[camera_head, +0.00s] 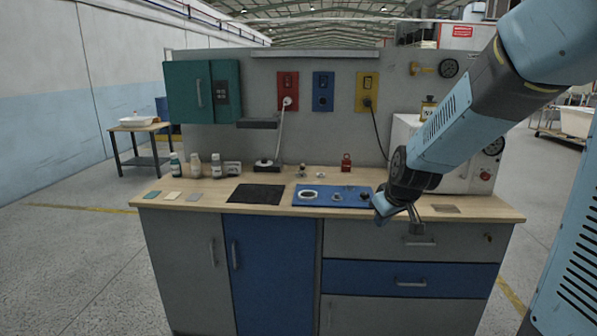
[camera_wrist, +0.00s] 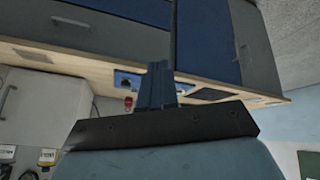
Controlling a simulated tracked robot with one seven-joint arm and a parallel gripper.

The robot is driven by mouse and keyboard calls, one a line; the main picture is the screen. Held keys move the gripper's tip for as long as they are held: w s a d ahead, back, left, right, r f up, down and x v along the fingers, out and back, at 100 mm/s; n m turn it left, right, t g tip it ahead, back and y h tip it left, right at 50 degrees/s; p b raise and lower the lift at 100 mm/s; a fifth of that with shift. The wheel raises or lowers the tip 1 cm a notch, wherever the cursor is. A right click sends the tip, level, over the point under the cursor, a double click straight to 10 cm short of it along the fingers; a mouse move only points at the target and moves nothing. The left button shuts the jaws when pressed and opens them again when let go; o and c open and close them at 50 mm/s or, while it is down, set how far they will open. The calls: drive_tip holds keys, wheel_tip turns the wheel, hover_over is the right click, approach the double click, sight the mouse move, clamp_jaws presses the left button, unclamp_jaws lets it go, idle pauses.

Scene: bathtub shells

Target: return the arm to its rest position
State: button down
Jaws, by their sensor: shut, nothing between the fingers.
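My gripper (camera_head: 416,230) is at the end of my blue-grey arm, at the right of the head view. It hangs in front of the workbench (camera_head: 472,205), near the front edge of the wooden top and before the upper grey drawer. In the wrist view the gripper's fingers (camera_wrist: 160,84) are together and hold nothing.
A blue mat (camera_head: 316,204) with small parts and a black mat (camera_head: 257,194) lie on the bench top. Several bottles (camera_head: 195,165) stand at the left, and a red padlock-like item (camera_head: 346,162) at the back. A teal cabinet (camera_head: 190,92) hangs on the panel.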

drive_tip(key=s+r+m, duration=0.1)
drive_tip(key=s+r, duration=0.3)
drive_tip(key=s, duration=0.4)
drive_tip(key=s+d+r+m, duration=0.1)
drive_tip(key=s+r+m, duration=0.1)
drive_tip(key=s, duration=0.6)
drive_tip(key=s+d+r+m, duration=0.1)
drive_tip(key=s+r+m, duration=0.1)
drive_tip(key=s+r, duration=0.3)
drive_tip(key=s, duration=0.3)
drive_tip(key=shift+d+r+g+h, duration=0.15)
drive_tip(key=shift+r+g+h, duration=0.15)
drive_tip(key=shift+g+h, duration=0.1)
